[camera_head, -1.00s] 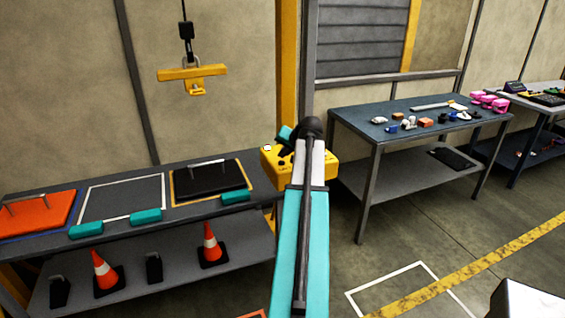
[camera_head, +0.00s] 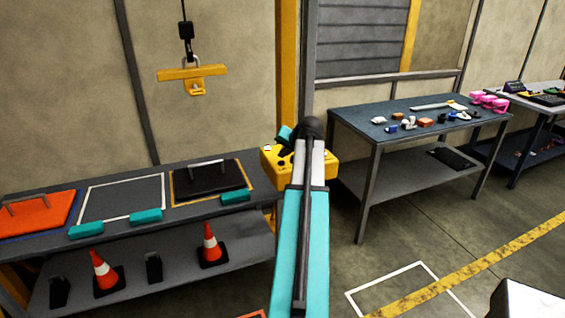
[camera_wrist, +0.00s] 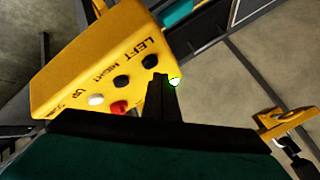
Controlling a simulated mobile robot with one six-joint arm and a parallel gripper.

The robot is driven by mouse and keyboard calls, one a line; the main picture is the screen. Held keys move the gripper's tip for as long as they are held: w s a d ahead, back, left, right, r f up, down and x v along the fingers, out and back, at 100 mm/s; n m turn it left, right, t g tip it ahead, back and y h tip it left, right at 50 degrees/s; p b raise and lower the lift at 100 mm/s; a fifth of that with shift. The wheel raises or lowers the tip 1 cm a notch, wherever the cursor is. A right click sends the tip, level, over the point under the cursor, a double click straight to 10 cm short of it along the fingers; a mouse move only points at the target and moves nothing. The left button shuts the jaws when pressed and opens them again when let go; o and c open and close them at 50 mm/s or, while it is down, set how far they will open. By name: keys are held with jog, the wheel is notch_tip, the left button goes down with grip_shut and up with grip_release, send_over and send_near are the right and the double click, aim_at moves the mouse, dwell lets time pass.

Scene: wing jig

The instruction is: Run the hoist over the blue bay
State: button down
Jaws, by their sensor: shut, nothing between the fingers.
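The hoist's yellow lifting beam (camera_head: 192,72) hangs from a dark hook and cable in the head view, in front of the wall. In the picture it is above the black panel's end of the bench. The blue bay (camera_head: 45,233) shows as a blue edge around an orange panel at the far left. The yellow pendant (camera_wrist: 80,60) fills the upper left of the wrist view, with LEFT, RIGHT and UP lettering by its buttons. My gripper (camera_wrist: 163,80) is shut and empty. Its tip is close to the dark LEFT button (camera_wrist: 150,61); I cannot tell whether they touch.
A white-outlined bay (camera_head: 120,197) is empty, and a black panel (camera_head: 208,180) lies in the yellow-outlined bay. Teal blocks (camera_head: 147,216) sit along the bench front. Cones (camera_head: 210,243) stand on the lower shelf. A blue-topped table (camera_head: 350,115) with small parts is at right.

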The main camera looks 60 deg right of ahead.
jog(key=shift+f+b, duration=0.4)
jog(key=shift+f, duration=0.5)
dwell(2.0)
jog(key=shift+r, duration=0.15)
dwell(4.5)
jog(key=shift+r+p, duration=0.5)
jog(key=shift+r, duration=0.25)
